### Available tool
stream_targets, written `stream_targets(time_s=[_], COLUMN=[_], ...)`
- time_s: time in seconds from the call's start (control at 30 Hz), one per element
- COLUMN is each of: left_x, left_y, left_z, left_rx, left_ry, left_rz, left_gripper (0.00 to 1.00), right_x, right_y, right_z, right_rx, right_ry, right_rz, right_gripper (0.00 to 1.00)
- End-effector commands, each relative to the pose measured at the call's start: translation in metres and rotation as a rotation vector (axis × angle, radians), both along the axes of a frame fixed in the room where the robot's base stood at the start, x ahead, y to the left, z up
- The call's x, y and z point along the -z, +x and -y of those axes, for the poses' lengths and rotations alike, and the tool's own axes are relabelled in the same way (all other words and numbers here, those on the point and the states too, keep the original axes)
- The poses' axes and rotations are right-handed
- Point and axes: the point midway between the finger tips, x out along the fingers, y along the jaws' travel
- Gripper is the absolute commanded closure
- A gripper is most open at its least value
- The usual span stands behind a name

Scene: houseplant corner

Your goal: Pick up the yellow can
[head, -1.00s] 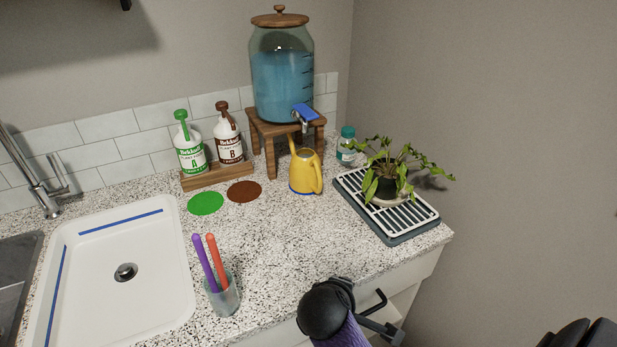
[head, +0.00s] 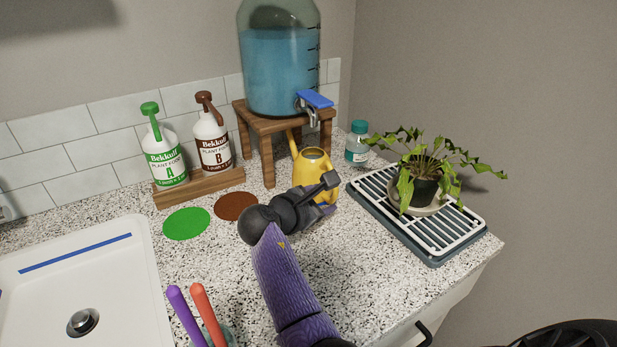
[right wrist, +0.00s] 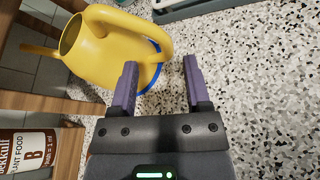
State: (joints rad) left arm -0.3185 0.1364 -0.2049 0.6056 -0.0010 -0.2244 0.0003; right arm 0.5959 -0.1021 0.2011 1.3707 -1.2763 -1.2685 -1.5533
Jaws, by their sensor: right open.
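The yellow can (head: 313,161) stands upright on the counter below the dispenser's tap, partly hidden behind my right gripper (head: 326,190) in the head view. In the right wrist view the yellow can (right wrist: 105,48) is just beyond the fingertips, toward the left, with its handle nearest the left finger. My right gripper (right wrist: 158,75) is open with nothing between its purple fingers. Whether the left finger touches the handle is hard to tell. My left gripper is not in view.
The glass dispenser (head: 279,70) stands on a wooden stand (head: 268,125) behind the can. A drip tray (head: 425,246) with a potted fern (head: 425,185) is on the right. A teal-capped bottle (head: 357,143) and two plant food bottles (head: 163,152) stand nearby.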

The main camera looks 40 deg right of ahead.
Motion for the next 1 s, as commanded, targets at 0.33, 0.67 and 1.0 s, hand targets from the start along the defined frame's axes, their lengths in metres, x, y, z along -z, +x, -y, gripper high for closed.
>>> stream_targets(time_s=[0.33, 0.67, 1.0], left_x=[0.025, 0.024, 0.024], left_y=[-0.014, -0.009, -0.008], left_z=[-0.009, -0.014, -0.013], left_rx=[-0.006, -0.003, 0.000], left_ry=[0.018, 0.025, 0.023], left_rz=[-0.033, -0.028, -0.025], left_gripper=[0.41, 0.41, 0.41], right_x=[0.019, 0.017, 0.017], right_y=[0.006, 0.006, 0.006], right_z=[0.057, 0.057, 0.057], right_rx=[0.003, 0.001, 0.001], right_ry=[0.001, 0.003, 0.003], right_rz=[0.002, 0.003, 0.003], right_gripper=[0.38, 0.70, 1.00])
